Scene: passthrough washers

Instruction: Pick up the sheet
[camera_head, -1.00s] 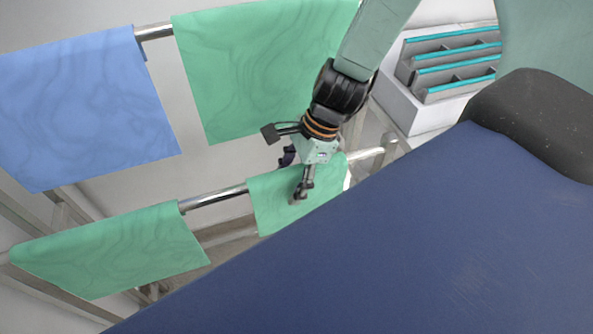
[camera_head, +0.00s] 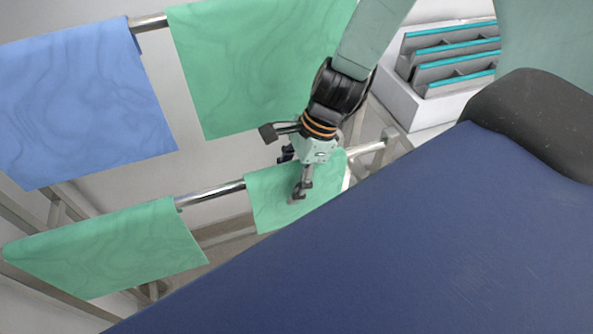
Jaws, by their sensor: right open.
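Several sheets hang over metal rails. A small green sheet (camera_head: 270,205) hangs on the lower rail, partly behind my right gripper (camera_head: 292,178). A large green sheet (camera_head: 245,70) hangs on the upper rail, behind my right arm. A blue sheet (camera_head: 85,105) hangs at the upper left, and another green sheet (camera_head: 110,250) hangs at the lower left. My right gripper is open. Its near finger shows in front of the small green sheet; the other finger is mostly hidden, and I cannot tell whether either touches cloth. My left gripper is not in view.
The lower metal rail (camera_head: 212,193) shows between the two lower sheets, and the upper rail (camera_head: 150,22) between the upper ones. A white box with grey, teal-edged dividers (camera_head: 455,60) stands at the upper right. My own dark blue body fills the lower right.

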